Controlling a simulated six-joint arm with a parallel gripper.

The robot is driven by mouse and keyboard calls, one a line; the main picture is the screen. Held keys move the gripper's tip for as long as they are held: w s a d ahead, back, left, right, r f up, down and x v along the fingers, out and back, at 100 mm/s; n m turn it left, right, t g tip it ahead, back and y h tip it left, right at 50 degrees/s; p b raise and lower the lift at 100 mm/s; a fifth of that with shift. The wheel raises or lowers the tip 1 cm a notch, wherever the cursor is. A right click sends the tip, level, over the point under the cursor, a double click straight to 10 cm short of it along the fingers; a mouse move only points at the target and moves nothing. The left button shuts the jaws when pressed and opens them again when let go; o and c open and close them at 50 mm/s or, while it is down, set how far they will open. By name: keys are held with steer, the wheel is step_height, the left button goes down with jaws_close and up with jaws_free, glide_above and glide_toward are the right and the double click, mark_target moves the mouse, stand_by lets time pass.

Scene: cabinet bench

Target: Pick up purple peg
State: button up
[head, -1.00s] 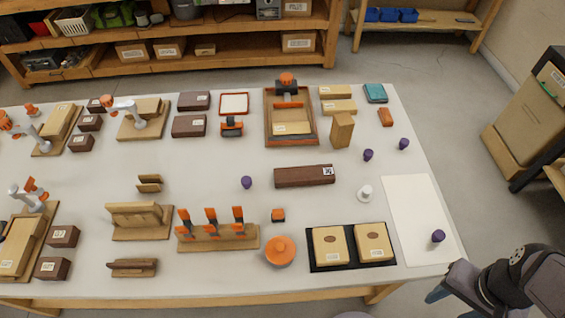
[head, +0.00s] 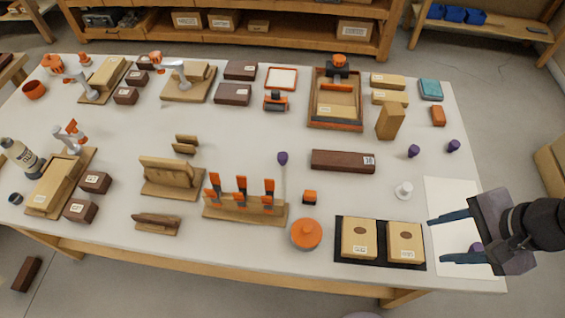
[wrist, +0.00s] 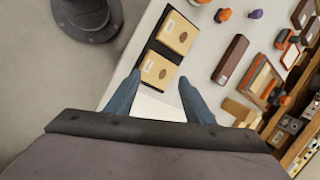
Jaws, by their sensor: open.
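Several purple pegs stand on the table. One is near the middle (head: 283,158), left of a long brown block. Two stand near the right edge, one (head: 414,151) and another (head: 454,146). A further purple peg (head: 476,247) on the white sheet (head: 450,190) is partly hidden by my gripper. My gripper (head: 438,240) is open and empty at the right, over the sheet, its fingers pointing left. In the wrist view the open fingers (wrist: 160,76) frame the black tray's end, and the middle purple peg (wrist: 256,14) shows at the top.
A black tray (head: 381,262) with two tan boxes lies left of the gripper. A white peg-like piece (head: 404,190), the long brown block (head: 342,161), an orange round lid (head: 306,234) and a wooden rack with orange clips (head: 245,208) stand nearby. The table between middle and back is partly clear.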

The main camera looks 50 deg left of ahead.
steer(key=w+a+f+m+g+y+b, duration=0.2)
steer(key=a+m+y+b, duration=0.25)
steer(key=a, duration=1.45)
step_height(320, 180, up, 2)
steer(key=m+g+y+b, duration=0.3)
steer(key=m+y+b, duration=0.1)
steer(key=m+b, duration=0.1)
glide_above(286, 157)
steer(key=w+d, duration=0.2)
steer(key=d, duration=0.3)
step_height(286, 157, down, 14)
steer(key=shift+w+f, duration=0.1)
steer(key=shift+f, duration=0.25)
steer(key=shift+p+x, duration=1)
steer(key=shift+x, duration=2.65)
steer(key=shift+c, duration=0.6)
steer(key=c, duration=1)
